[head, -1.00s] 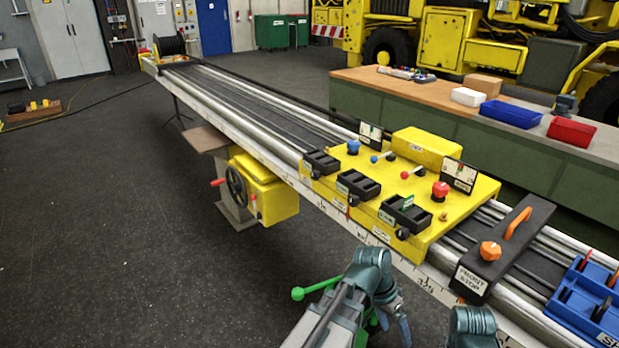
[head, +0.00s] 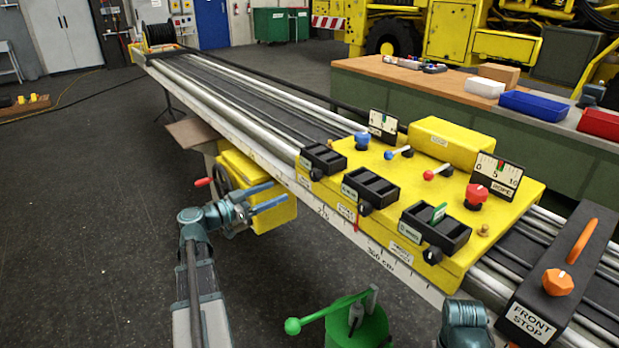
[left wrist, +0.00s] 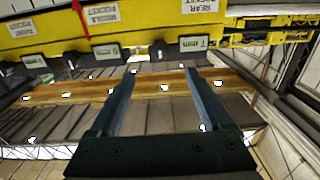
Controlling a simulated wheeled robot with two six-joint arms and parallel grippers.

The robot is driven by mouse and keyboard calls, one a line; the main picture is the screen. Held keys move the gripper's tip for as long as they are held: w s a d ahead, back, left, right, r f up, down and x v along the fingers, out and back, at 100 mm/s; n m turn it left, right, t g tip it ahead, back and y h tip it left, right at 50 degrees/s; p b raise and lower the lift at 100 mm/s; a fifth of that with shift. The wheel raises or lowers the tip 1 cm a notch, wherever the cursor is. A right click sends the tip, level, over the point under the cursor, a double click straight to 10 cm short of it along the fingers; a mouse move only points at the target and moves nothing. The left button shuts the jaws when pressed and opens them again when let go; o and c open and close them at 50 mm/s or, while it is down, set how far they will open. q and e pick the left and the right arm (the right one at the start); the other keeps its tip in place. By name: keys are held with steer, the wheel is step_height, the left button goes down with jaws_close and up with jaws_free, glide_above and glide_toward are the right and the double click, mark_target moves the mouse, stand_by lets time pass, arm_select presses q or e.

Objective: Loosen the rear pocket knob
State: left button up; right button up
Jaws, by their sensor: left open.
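The rear pocket (head: 323,157) is the black tray at the far left of the yellow carriage (head: 400,215). Its small black knob (head: 316,174) is on the carriage's near side. My left gripper (head: 278,195) is open and empty, left of and below this knob, in front of the yellow handwheel box. In the left wrist view the open fingers (left wrist: 161,72) point toward the carriage's side, below the REAR POCKET label (left wrist: 200,10). A dark knob shape (left wrist: 158,50) lies just beyond the fingertips, apart from them; which knob it is is unclear. My right gripper is out of view.
Middle (head: 370,187) and front (head: 435,227) pocket trays sit to the right on the carriage. The yellow box (head: 275,207) hangs below the rail behind my left gripper. A green-handled device (head: 355,325) stands at the bottom. The front stop (head: 555,280) is at right.

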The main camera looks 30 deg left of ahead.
mark_target(312, 176)
arm_select(q)
steer(key=x, duration=1.3)
steer(key=shift+w+d+r, duration=0.1)
steer(key=shift+w+d, duration=0.1)
steer(key=shift+w, duration=0.15)
jaws_close()
